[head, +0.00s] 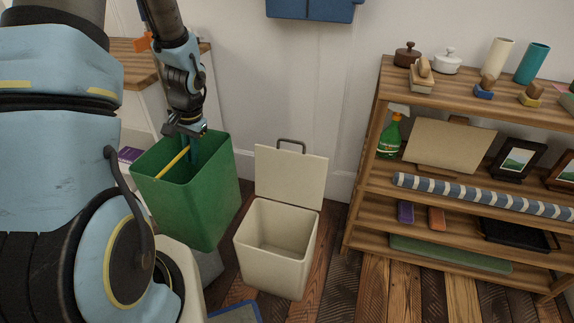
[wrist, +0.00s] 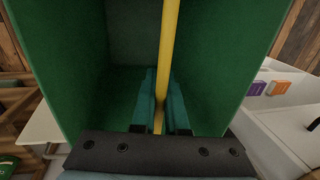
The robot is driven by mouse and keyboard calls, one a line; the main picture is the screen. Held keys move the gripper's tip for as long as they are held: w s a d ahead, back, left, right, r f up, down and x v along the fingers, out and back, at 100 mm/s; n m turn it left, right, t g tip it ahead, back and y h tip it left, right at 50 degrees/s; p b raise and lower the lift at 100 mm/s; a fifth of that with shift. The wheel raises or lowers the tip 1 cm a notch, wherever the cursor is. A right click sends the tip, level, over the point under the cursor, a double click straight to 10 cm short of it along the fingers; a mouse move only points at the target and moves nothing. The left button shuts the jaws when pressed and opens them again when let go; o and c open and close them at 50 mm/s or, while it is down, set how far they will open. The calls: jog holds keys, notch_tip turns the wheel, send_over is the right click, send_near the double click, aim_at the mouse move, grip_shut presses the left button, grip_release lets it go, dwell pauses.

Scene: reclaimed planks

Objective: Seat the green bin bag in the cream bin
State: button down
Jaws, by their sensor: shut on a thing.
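The green bin bag (head: 200,205) is an open-topped, box-shaped liner with a yellow bar (head: 174,162) across its mouth. My gripper (head: 192,143) reaches down into its mouth and is shut on the yellow bar. In the wrist view the teal fingers (wrist: 162,105) sit on either side of the yellow bar (wrist: 168,45), with green walls (wrist: 75,60) around them. The bag hangs slightly tilted, left of and higher than the cream bin. The cream bin (head: 268,265) stands on the floor with its lid (head: 290,177) raised at the back. Its visible inside is empty.
A wooden shelf unit (head: 432,187) stands to the right with bottles, frames and a striped roll. A white cabinet with a wooden top (head: 122,46) is behind the bag. A blue-edged item (head: 237,313) lies on the floor in front. Plank floor (head: 330,255) shows between bin and shelf.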

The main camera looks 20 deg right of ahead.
aim_at(234, 161)
jog(key=d+m, duration=0.2)
jog(key=d, duration=0.1)
jog(key=s+d+m+h, duration=0.1)
jog(key=d+m, duration=0.2)
jog(key=d, duration=0.1)
jog(key=s+d+f+m, duration=0.1)
jog(key=d+m, duration=0.2)
jog(key=d, duration=0.1)
jog(key=shift+s+t, duration=0.15)
jog(key=shift+t, duration=0.15)
jog(key=s+d+f+m+h, duration=0.1)
jog(key=s+d+m, duration=0.2)
jog(key=d+m, duration=0.25)
jog(key=s+d+m+h, duration=0.1)
jog(key=s+d+m, duration=0.3)
jog(key=d, duration=0.3)
jog(key=s+a+b+x, duration=0.1)
jog(key=s+b+x, duration=0.2)
jog(key=b+x, duration=1.2)
jog(key=s+a+f+b+x, duration=0.1)
jog(key=s+a+b+x, duration=0.1)
jog(key=b+x, duration=1.3)
jog(key=x, duration=0.3)
jog(key=shift+f, duration=0.4)
jog(key=shift+s, duration=0.1)
jog(key=c, duration=0.9)
grip_release()
jog(key=shift+o, duration=0.2)
